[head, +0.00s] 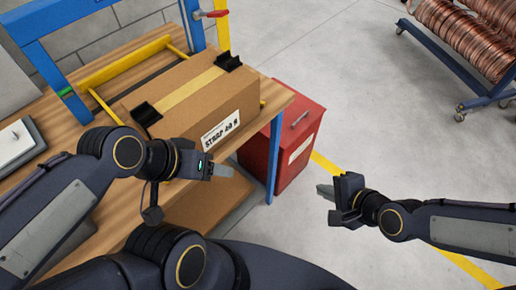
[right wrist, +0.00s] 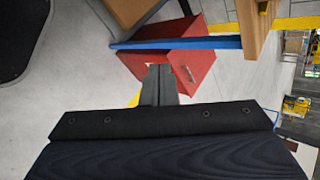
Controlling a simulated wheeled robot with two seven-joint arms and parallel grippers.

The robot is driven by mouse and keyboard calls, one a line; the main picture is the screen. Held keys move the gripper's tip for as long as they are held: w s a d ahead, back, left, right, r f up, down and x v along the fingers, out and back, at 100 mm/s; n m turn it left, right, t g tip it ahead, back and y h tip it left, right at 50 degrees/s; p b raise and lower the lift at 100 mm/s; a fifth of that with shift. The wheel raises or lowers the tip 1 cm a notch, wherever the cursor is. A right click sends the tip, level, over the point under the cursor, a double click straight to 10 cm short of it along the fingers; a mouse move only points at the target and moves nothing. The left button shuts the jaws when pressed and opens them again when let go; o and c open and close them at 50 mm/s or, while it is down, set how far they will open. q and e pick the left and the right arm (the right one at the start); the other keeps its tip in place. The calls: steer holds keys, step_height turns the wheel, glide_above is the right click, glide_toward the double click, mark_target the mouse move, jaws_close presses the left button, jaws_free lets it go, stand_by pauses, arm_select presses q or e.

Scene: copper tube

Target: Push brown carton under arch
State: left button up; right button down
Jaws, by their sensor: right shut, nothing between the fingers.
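The brown carton (head: 195,95) lies on the wooden table in the head view, with a tape strip along its top, a white label on its near face and black pieces at two top corners. The blue arch (head: 50,19) stands behind it at the upper left; the carton is on the near side of it. My left gripper (head: 222,171) is just in front of the carton's near face, below the label; its jaw opening is unclear and contact cannot be told. My right gripper (head: 325,191) is shut and empty over the floor, right of the table; it also shows in the right wrist view (right wrist: 158,82).
Yellow rails (head: 125,62) run by the carton on the table (head: 265,108). A red cabinet (head: 298,125) stands beside the table. A rack of copper coils (head: 465,35) is at the upper right. The grey floor between is clear.

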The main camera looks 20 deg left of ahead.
steer(key=s+a+f+m+y+b, duration=0.2)
steer(key=a+m+y, duration=0.2)
steer(key=a, duration=0.4)
steer(key=m+t+y+b, duration=0.2)
steer(key=m+y, duration=0.3)
steer(key=m, duration=0.4)
glide_toward(222, 138)
steer(key=shift+n, duration=0.3)
steer(key=p+x, duration=0.2)
steer(key=x, duration=0.4)
steer(key=shift+w+a, duration=0.15)
steer(key=shift+a, duration=0.2)
steer(key=b+x, duration=0.1)
steer(key=x, duration=0.2)
steer(key=shift+f, duration=0.1)
steer(key=shift+w+a, duration=0.1)
steer(key=shift+a, duration=0.25)
steer(key=shift+d, duration=0.1)
